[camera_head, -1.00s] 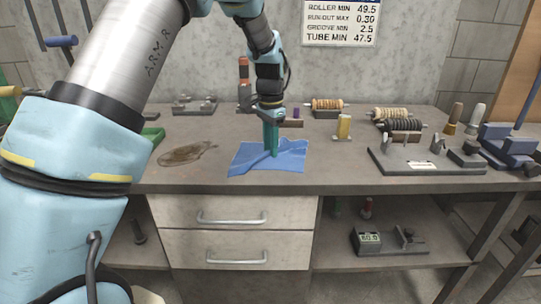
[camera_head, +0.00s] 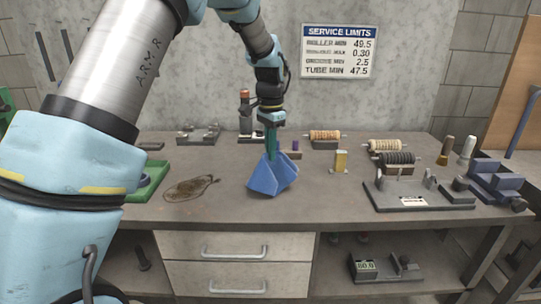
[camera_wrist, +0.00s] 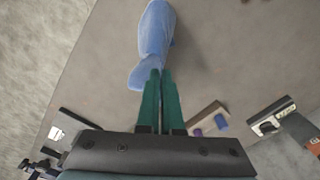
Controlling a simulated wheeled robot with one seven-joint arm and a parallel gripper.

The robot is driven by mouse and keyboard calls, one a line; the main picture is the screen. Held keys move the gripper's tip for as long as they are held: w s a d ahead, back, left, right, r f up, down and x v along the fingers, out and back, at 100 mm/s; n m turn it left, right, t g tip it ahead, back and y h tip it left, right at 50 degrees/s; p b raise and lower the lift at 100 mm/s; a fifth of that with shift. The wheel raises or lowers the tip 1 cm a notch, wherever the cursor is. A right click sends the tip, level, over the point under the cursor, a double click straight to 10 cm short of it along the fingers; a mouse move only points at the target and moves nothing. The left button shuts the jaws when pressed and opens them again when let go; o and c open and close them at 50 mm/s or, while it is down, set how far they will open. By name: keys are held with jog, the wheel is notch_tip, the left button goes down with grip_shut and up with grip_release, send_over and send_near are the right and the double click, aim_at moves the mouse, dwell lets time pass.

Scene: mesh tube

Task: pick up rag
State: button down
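The blue rag (camera_head: 272,178) hangs bunched from my gripper (camera_head: 271,152) above the middle of the workbench. Its lower folds spread into points close to the bench top; I cannot tell whether they still touch it. In the wrist view the rag (camera_wrist: 153,45) hangs beyond the two green fingers (camera_wrist: 160,80), which are closed together on it. The pinched part of the rag is mostly hidden between the fingertips.
A yellow block (camera_head: 340,161), rollers (camera_head: 393,159) and a grey fixture (camera_head: 420,197) stand to the right. A green tray (camera_head: 150,180) is at the left. The front middle of the bench is clear.

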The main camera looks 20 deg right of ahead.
jog(key=shift+r, duration=0.6)
notch_tip(320, 180, up, 9)
jog(key=p, duration=0.7)
